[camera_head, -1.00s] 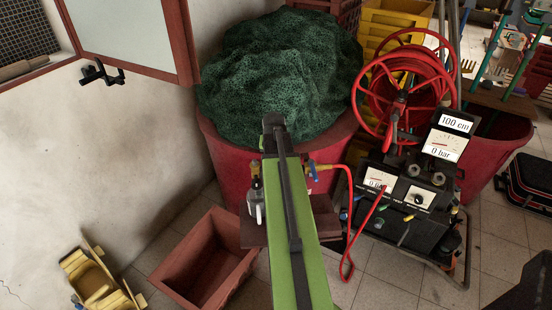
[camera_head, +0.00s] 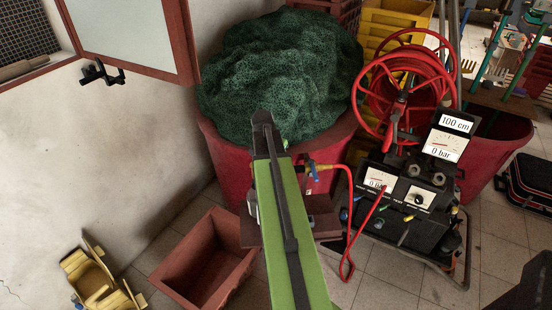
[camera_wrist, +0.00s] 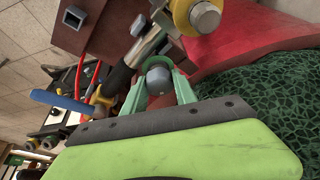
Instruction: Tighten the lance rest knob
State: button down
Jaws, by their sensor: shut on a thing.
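In the wrist view my gripper (camera_wrist: 158,76) has its two green fingers on either side of a rounded grey knob (camera_wrist: 158,83) and is shut on it; I take this as the lance rest knob. A dark lance tube (camera_wrist: 120,76) with metal fittings runs just beyond the knob. A blue lever (camera_wrist: 62,101) sits at its lower left, and also shows in the head view (camera_head: 315,171). A brass fitting (camera_wrist: 203,18) is at the upper right. In the head view my green arm hides the knob and most of the gripper.
A red tub (camera_head: 225,165) heaped with green net (camera_head: 280,75) stands behind the arm. A red hose (camera_head: 350,205) hangs to the right, beside a black gauge machine (camera_head: 405,205) with a red reel (camera_head: 405,85). An empty brown crate (camera_head: 215,250) is on the floor at left.

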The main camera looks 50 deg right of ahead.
jog(key=shift+s+d, duration=0.1)
jog(key=shift+d, duration=0.1)
jog(key=c, duration=1.3)
grip_release()
jog(key=shift+r, duration=0.1)
jog(key=shift+o, duration=0.2)
jog(key=shift+a, duration=0.1)
jog(key=p+v, duration=1.6)
jog(key=v, duration=0.1)
jog(key=shift+a, duration=0.2)
jog(key=shift+s+r, duration=0.1)
